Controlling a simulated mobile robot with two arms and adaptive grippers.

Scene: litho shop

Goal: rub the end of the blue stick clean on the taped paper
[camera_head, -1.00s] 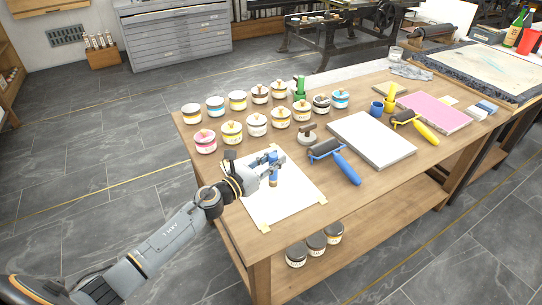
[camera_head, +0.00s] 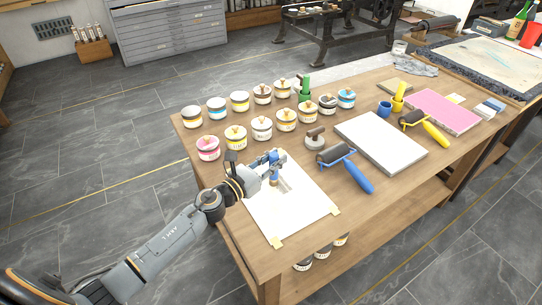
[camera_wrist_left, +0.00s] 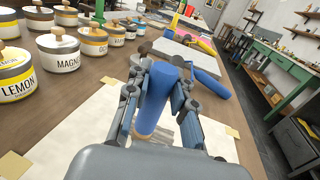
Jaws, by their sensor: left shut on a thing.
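My left gripper (camera_head: 273,167) is shut on the blue stick (camera_head: 274,181) and holds it roughly upright over the far part of the white paper (camera_head: 290,215). In the left wrist view the blue stick (camera_wrist_left: 153,100) stands between the two fingers of my left gripper (camera_wrist_left: 160,85). Its lower end is low at the paper; I cannot tell for sure if it touches. A grey smear (camera_head: 286,187) lies on the paper beside the stick. Tape (camera_head: 277,242) holds the paper's near corner, and another piece (camera_head: 334,210) holds its right corner. My right gripper is not seen.
Two rows of ink jars (camera_head: 236,137) stand behind the paper. A blue-handled roller (camera_head: 358,177), a knobbed round tool (camera_head: 315,138) and a pale slab (camera_head: 380,140) lie to the right. The wooden table's (camera_head: 235,215) left edge runs close to the paper.

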